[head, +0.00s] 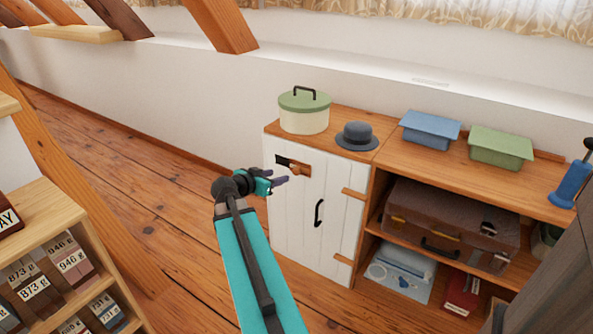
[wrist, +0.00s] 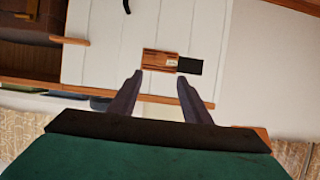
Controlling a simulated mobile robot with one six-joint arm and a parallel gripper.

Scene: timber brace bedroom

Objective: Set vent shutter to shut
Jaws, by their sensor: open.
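The vent shutter (head: 301,170) is a small wooden slide near the top of the white cabinet door (head: 313,219). A dark vent opening (head: 282,160) shows uncovered to its left. In the wrist view, which is turned upside down, the shutter (wrist: 160,59) has a small pale mark and the dark opening (wrist: 190,66) lies to its right. My gripper (head: 279,183) is open and empty in front of the door, just left of and below the shutter in the head view. In the wrist view my gripper's fingertips (wrist: 160,77) are spread to either side of the shutter, apparently short of it.
A green-lidded pot (head: 304,115) and a grey hat (head: 357,136) stand on the cabinet top. A black door handle (head: 319,213) is below the shutter. Open shelves with a brown suitcase (head: 449,225) adjoin on the right. The wooden floor (head: 150,215) to the left is clear.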

